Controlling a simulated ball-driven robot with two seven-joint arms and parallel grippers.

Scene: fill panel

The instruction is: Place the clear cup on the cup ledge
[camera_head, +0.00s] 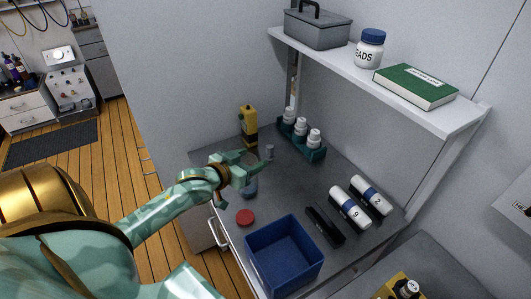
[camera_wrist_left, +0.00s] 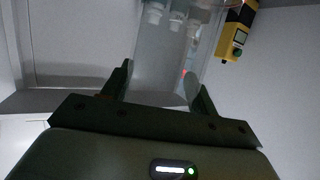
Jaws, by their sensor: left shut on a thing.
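My left gripper (camera_head: 258,165) is above the grey worktop, near its far left part. It is shut on the clear cup (camera_wrist_left: 163,65), which shows as a see-through shape between the two fingers in the left wrist view. In the head view the cup is hard to make out against the grey worktop and the gripper. I cannot make out a cup ledge for certain in either view. My right gripper is not in view.
On the worktop are a blue bin (camera_head: 284,285), a red disc (camera_head: 245,217), a black bar (camera_head: 325,226), two white rolls (camera_head: 350,208), a teal rack of white-capped bottles (camera_head: 318,155) and a yellow device (camera_head: 249,122). A white shelf (camera_head: 440,112) overhangs at right.

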